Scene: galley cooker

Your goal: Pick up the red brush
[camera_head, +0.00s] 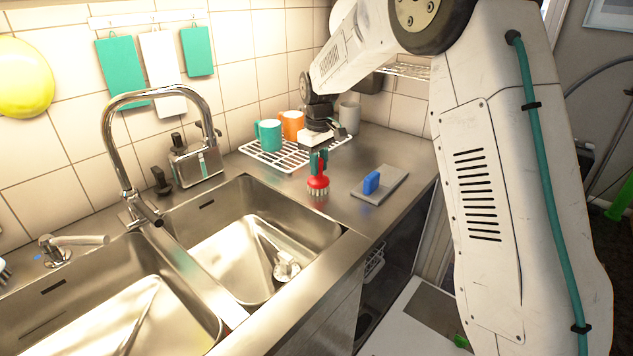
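The red brush (318,183) stands on the steel counter just behind the right sink basin. It has a round red head, pale bristles pointing down and a dark teal part on top. My gripper (319,143) is beyond and just above the brush in the picture, over the front right part of the white drying rack. Its fingers are small and partly hidden, so I cannot tell whether they are open. I cannot tell whether the gripper touches the brush's top.
A teal mug (268,135) and an orange mug (291,124) stand on the white rack (262,155). A grey mug (349,116) is behind my gripper. A blue sponge (371,183) sits on a grey board (388,186) right of the brush. The right basin (215,262) and tap (113,140) are left.

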